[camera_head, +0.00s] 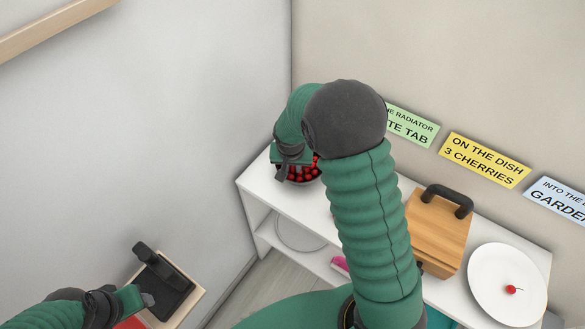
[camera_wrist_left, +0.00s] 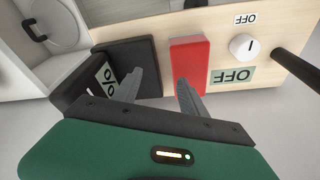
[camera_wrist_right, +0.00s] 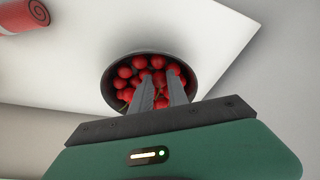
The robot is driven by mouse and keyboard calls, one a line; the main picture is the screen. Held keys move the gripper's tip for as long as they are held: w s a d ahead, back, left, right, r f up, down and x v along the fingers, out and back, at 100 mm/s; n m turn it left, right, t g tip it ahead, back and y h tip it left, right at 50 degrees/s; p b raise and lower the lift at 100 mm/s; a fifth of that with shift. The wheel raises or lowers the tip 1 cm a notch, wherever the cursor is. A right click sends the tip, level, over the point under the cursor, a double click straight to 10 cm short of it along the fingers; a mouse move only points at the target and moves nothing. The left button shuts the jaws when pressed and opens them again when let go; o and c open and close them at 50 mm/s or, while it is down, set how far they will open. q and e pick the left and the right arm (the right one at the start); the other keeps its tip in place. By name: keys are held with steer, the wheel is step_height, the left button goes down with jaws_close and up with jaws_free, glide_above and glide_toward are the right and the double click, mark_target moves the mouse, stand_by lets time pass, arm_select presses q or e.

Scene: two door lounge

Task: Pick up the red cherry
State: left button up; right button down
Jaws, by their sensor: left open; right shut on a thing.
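A dark bowl (camera_wrist_right: 193,90) full of red cherries (camera_wrist_right: 125,72) stands on the white shelf top; in the head view the cherries (camera_head: 304,176) show partly behind my right gripper (camera_head: 282,174). In the right wrist view my right gripper (camera_wrist_right: 162,76) reaches into the bowl, its fingers close together on a red cherry, which they and its neighbours partly hide. One more cherry (camera_head: 511,289) lies on a white dish (camera_head: 492,265) at the right. My left gripper (camera_wrist_left: 160,80) is open and empty, in front of a wooden panel with a red block.
A wooden box (camera_head: 437,232) with a black handle stands between bowl and dish. A yellow sign (camera_head: 484,160) reads "ON THE DISH 3 CHERRIES". The wooden panel (camera_wrist_left: 222,52) carries a white knob (camera_wrist_left: 243,47). A red roll (camera_wrist_right: 24,16) lies near the bowl.

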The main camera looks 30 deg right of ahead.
mark_target(292, 168)
arm_select(q)
steer(key=shift+r, duration=0.1)
arm_select(e)
steer(key=shift+r, duration=0.1)
arm_select(q)
steer(key=shift+r+p, duration=0.3)
steer(key=shift+p, duration=0.15)
arm_select(e)
steer(key=shift+r, duration=0.3)
step_height(292, 168, up, 3)
steer(key=p, duration=0.3)
steer(key=shift+r, duration=0.15)
arm_select(q)
steer(key=w+p+v, duration=0.1)
steer(key=p+v, duration=0.2)
steer(key=v, duration=0.3)
arm_select(e)
steer(key=s+a, duration=0.3)
steer(key=s, duration=0.4)
steer(key=s+a, duration=0.3)
steer(key=s, duration=0.4)
steer(key=shift+s+a+r, duration=0.3)
steer(key=shift+r, duration=0.15)
arm_select(q)
steer(key=shift+w+r, duration=0.15)
